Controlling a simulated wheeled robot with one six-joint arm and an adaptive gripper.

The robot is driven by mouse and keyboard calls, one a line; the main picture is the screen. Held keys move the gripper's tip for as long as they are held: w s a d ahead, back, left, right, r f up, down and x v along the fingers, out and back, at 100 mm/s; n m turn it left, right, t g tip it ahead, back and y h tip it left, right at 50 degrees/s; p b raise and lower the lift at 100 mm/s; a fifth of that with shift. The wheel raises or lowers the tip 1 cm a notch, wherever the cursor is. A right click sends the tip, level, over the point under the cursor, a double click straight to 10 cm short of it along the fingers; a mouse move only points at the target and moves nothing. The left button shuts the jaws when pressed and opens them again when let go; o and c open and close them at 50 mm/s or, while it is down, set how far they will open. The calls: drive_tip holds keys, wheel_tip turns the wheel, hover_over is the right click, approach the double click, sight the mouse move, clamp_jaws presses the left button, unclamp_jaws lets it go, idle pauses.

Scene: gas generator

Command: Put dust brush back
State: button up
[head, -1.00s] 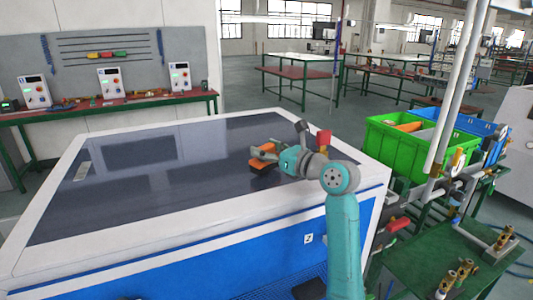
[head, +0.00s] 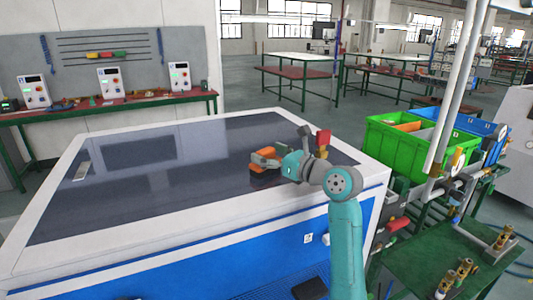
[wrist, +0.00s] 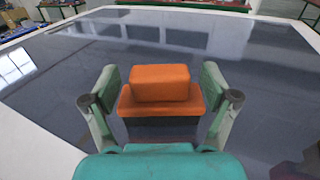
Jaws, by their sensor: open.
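The dust brush (wrist: 160,85) has an orange stepped body over a dark lower part. It rests on the dark glossy top of the large white-edged table, and its orange side also shows in the head view (head: 264,158). My gripper (wrist: 160,92) is open, with one finger to the left of the brush and one to the right. Gaps show between the fingers and the brush. In the head view my gripper (head: 272,160) is low over the tabletop at the brush, and the fingers partly cover it.
The dark tabletop (head: 130,185) is mostly clear, with a small pale plate (head: 82,171) at its left. A red block-like thing (head: 323,139) stands near my wrist. A green crate (head: 400,150) and a blue crate (head: 470,125) stand to the right, beside pipes.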

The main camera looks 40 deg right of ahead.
drive_tip(key=s, duration=0.7)
drive_tip(key=s+d, duration=0.1)
drive_tip(key=s, duration=0.3)
drive_tip(key=shift+d, duration=0.1)
drive_tip(key=shift+s, duration=0.1)
